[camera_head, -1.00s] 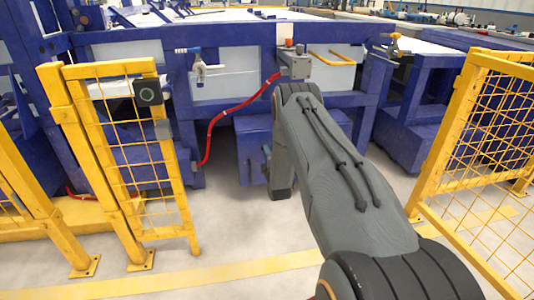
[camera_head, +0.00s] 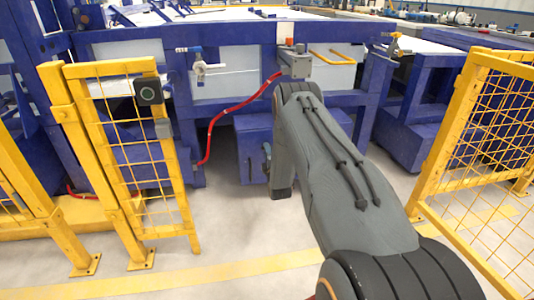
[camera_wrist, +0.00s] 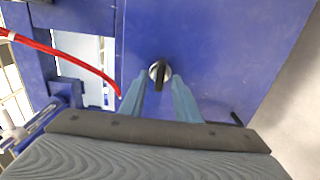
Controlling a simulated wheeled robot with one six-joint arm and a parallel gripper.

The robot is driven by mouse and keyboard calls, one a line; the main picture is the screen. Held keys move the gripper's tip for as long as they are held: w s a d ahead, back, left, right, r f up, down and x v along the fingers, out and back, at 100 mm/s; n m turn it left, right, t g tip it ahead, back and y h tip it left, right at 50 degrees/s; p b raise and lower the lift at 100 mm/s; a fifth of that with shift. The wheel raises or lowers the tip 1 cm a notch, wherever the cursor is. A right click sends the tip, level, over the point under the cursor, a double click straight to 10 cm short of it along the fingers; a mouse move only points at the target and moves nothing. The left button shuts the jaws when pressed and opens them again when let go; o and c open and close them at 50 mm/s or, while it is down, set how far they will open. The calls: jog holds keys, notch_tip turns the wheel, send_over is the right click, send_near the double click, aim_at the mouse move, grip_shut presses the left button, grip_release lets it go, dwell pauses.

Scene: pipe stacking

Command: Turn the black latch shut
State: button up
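The black latch (camera_wrist: 160,78) is a dark bar handle on a pale round base, set on a blue panel (camera_wrist: 215,45) in the wrist view. Its bar runs up and down in that picture. My gripper (camera_wrist: 158,84) is open, with its two blue-grey fingers on either side of the latch. A gap shows between each finger and the bar. I cannot tell how deep the fingertips reach around it. In the camera_head view my arm hides the latch and most of the gripper, in front of a blue box (camera_head: 251,140) under the bench.
A red hose (camera_head: 211,135) hangs left of the box and crosses the wrist view's upper left. Yellow mesh fences (camera_head: 130,140) stand left and right (camera_head: 490,130). A blue and white fitting (camera_head: 203,68) sits on the bench front. The floor between the fences is clear.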

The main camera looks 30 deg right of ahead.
jog(key=p+v, duration=0.2)
jog(key=v, duration=0.5)
jog(key=shift+s, duration=0.4)
jog(key=shift+a, duration=0.15)
